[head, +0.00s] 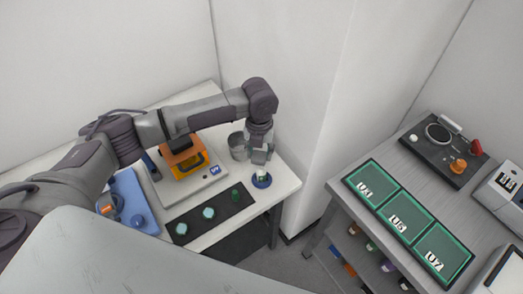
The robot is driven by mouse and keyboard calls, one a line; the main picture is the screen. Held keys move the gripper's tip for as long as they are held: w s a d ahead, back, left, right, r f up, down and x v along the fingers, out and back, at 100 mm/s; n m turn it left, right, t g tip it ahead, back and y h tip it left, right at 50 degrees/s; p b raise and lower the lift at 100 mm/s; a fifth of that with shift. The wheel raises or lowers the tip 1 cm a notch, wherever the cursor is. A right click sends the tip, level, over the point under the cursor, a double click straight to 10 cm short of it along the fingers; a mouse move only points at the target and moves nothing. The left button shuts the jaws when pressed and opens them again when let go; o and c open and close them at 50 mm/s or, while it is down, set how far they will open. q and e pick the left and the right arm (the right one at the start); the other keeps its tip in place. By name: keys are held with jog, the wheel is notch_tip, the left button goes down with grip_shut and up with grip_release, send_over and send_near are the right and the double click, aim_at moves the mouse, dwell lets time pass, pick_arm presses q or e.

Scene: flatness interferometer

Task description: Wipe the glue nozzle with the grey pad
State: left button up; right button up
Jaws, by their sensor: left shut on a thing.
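My left gripper (259,158) points down near the right end of the white table, just above a round blue dish (262,182). It is shut on a small pale thing, mostly hidden by the fingers; I cannot tell for sure whether it is the grey pad. A small whitish and green piece shows between the fingertips and the dish; I cannot tell whether it touches them. The glue nozzle cannot be made out clearly. My right gripper is out of view.
A grey cup (237,147) stands just left of the gripper. A black strip (222,206) with pale green and dark green pieces lies in front. An orange device (184,157) stands on a light plate further left. A grey bench with green trays (408,222) stands right, across a gap.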

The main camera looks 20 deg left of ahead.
pick_arm(q)
notch_tip(320, 180, up, 3)
jog(key=p, duration=0.2)
jog(key=shift+p, duration=0.3)
jog(key=shift+r, duration=1)
jog(key=shift+f+b, duration=0.2)
jog(key=shift+b, duration=0.15)
jog(key=shift+d+f+b, duration=0.2)
jog(key=shift+f+b, duration=0.25)
jog(key=shift+f, duration=0.55)
jog(key=shift+d+f+b, duration=0.2)
jog(key=shift+f+b, duration=0.25)
jog(key=shift+f, duration=0.5)
jog(key=shift+f, duration=0.4)
jog(key=shift+a+r, duration=0.1)
jog(key=shift+a, duration=0.1)
